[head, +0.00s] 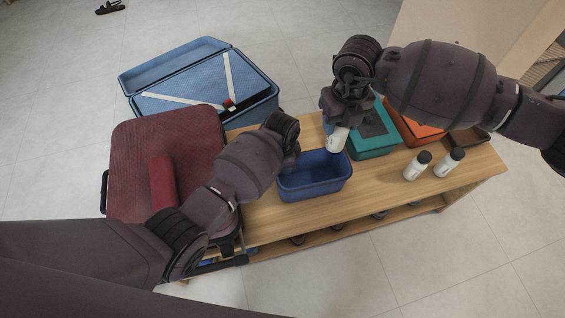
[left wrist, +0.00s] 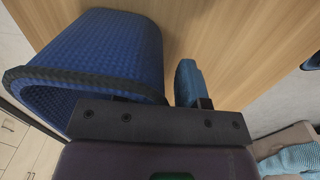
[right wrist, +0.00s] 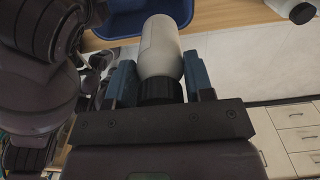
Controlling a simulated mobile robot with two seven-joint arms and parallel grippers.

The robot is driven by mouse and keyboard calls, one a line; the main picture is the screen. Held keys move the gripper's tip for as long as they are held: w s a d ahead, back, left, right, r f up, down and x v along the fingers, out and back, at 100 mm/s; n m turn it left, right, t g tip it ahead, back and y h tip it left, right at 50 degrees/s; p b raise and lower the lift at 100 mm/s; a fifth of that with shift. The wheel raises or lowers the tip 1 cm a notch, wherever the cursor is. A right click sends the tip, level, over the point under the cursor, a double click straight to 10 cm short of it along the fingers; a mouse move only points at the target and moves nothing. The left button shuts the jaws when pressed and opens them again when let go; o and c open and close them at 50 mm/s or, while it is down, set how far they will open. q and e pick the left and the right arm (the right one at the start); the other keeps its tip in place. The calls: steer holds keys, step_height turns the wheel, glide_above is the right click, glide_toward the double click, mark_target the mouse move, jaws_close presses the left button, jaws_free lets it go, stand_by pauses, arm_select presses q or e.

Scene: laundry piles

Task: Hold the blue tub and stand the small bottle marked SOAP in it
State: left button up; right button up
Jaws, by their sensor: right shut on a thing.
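The blue tub (head: 316,191) stands upright on the wooden bench. My left gripper (head: 291,159) is at its left end; in the left wrist view one finger shows outside the tub wall (left wrist: 95,50) with a small gap, and the other finger is hidden by the tub. This gripper looks open. My right gripper (head: 335,120) is shut on a white bottle (head: 337,141) at its black cap (right wrist: 160,90). The bottle hangs base down, slightly tilted, above the tub's back right rim. I cannot read its label.
Two other white bottles with dark caps, a nearer one (head: 416,168) and a farther one (head: 449,163), stand right of the tub. A teal bin (head: 374,150) and an orange bin (head: 426,133) are behind. A red suitcase (head: 135,145) and an open blue suitcase (head: 255,100) flank the bench's left.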

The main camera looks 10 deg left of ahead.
arm_select(q)
steer(key=shift+c, duration=0.3)
jaws_close()
arm_select(e)
steer(key=shift+f, duration=9.2)
steer(key=o, duration=1)
steer(key=shift+r, duration=4.45)
